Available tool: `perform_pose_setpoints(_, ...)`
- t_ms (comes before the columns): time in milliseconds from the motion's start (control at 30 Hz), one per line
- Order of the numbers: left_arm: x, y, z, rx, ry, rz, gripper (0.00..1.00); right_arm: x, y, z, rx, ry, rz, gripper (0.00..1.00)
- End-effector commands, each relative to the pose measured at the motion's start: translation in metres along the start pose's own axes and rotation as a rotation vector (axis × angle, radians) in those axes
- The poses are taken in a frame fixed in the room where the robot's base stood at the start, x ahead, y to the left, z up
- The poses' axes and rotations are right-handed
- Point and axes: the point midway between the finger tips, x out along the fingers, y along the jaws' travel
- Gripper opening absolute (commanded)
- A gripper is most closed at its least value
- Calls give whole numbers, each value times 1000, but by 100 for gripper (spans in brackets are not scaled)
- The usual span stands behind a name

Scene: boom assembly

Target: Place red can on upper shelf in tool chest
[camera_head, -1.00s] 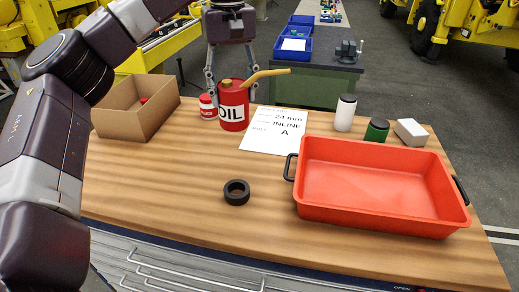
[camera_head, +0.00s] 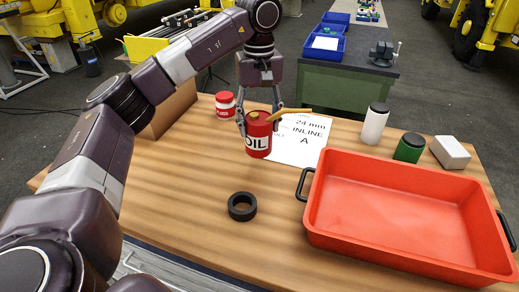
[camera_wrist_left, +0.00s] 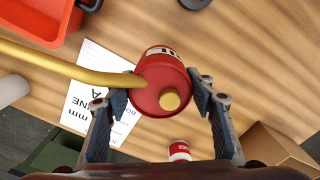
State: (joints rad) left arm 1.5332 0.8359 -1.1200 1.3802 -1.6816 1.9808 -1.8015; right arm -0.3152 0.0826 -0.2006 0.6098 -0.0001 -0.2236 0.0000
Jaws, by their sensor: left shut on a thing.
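The red oil can (camera_head: 258,146) has an OIL label and a yellow spout. My left gripper (camera_head: 259,117) is shut on the can's upper part from above, one finger on each side. In the left wrist view, the red can (camera_wrist_left: 160,75) sits between the fingers (camera_wrist_left: 158,88), its spout pointing left. The can appears to be held above the wooden worktop (camera_head: 190,190), though the gap is hard to judge. A strip of grey drawer front (camera_head: 170,268) shows below the worktop edge, partly behind my left arm. No upper shelf is visible. My right gripper is not in view.
A small red-and-white can (camera_head: 225,105) stands behind the oil can. A cardboard box (camera_head: 176,108) is partly hidden by my arm. A black ring (camera_head: 242,206), red tray (camera_head: 400,225), white bottle (camera_head: 375,124), green can (camera_head: 409,148) and white box (camera_head: 450,152) occupy the worktop.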

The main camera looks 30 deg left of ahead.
Motion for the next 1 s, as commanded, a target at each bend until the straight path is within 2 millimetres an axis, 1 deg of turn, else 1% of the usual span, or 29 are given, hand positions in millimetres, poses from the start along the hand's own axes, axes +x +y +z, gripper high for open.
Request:
perform_pose_setpoints(33, 8, -1, 0, -1, -1, -3, 19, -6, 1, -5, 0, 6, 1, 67)
perform_pose_setpoints(100, 20, -1, 0, -1, 1, -2, 19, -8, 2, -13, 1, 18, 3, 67)
perform_pose_setpoints(200, 30, 0, -1, -1, 1, -1, 19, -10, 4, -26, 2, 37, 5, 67)
perform_pose_setpoints(300, 37, 0, 0, -1, 1, 0, 19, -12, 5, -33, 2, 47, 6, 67)
perform_pose_setpoints(500, 66, -1, 0, -2, 0, -1, 19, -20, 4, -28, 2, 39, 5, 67)
perform_pose_setpoints(600, 75, 0, 0, -1, 1, 1, 19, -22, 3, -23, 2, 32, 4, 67)
perform_pose_setpoints(733, 77, 0, -1, -1, 2, 2, 19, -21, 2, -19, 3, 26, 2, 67)
perform_pose_setpoints(967, 80, 0, 0, -1, 2, 1, 19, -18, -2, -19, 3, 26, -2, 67)
perform_pose_setpoints(1000, 81, 0, 0, -1, 1, 0, 52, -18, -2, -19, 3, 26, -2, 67)
